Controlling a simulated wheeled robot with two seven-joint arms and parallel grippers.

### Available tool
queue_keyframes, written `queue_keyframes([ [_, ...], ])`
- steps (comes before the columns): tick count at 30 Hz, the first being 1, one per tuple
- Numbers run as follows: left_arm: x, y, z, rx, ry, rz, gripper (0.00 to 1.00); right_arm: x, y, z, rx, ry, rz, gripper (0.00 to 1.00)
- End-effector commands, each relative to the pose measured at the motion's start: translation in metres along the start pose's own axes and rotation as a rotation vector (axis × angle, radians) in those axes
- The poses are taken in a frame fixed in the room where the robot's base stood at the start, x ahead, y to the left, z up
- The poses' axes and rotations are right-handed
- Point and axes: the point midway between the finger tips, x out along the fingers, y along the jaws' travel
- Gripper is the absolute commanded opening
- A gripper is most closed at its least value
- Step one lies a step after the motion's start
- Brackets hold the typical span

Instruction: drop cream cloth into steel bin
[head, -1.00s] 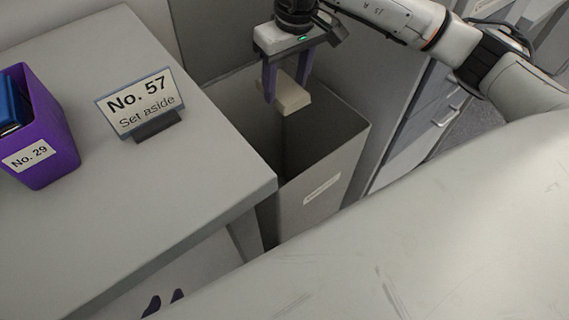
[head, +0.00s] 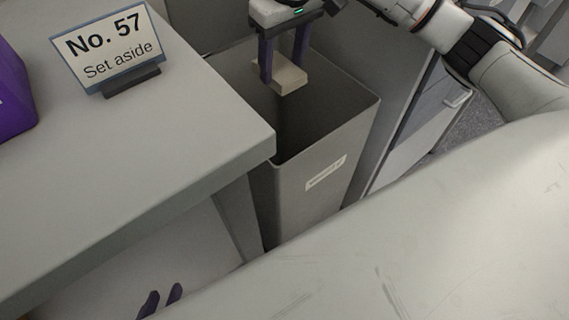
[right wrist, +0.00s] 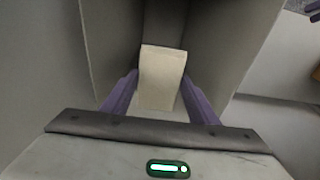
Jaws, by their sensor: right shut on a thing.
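The cream cloth (head: 291,80) is a small folded block between the purple fingers of my right gripper (head: 284,70). The right gripper is shut on it and points down over the mouth of the steel bin (head: 318,190). In the right wrist view, the cloth (right wrist: 161,78) lies between the fingertips (right wrist: 160,92), with the bin's inner walls (right wrist: 205,45) around it. I cannot tell whether the cloth is above or just below the rim. The bin floor is dark. My left gripper (head: 161,301) shows only two fingertips at the bottom, apart, with nothing seen between them.
A grey table (head: 140,150) stands left of the bin, its corner close to the bin's rim. It bears a sign (head: 108,48) reading "No. 57 Set aside" and a purple container (head: 12,100), cut off at the left. A drawer cabinet (head: 425,120) stands right of the bin.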

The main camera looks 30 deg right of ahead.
Motion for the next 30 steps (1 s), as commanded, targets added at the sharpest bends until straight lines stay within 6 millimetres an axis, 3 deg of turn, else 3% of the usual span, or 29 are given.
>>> queue_keyframes([
  [7,0.001,0.001,-0.01,0.004,0.016,0.004,0.31,0.001,0.0,0.0,0.0,0.001,0.0,0.33],
  [8,0.001,0.001,-0.011,0.004,0.017,0.004,0.31,0.001,0.0,0.0,0.0,0.001,0.0,0.57],
  [12,0.001,0.002,-0.011,0.004,0.018,0.004,0.31,0.001,0.0,0.0,0.0,0.001,0.0,0.76],
  [22,0.001,0.002,-0.01,0.004,0.016,0.003,0.31,-0.005,0.0,-0.001,0.001,0.002,0.0,0.76],
  [30,-0.008,0.001,-0.015,0.003,0.034,-0.007,0.31,-0.054,0.001,-0.001,0.001,0.005,0.001,0.76],
])
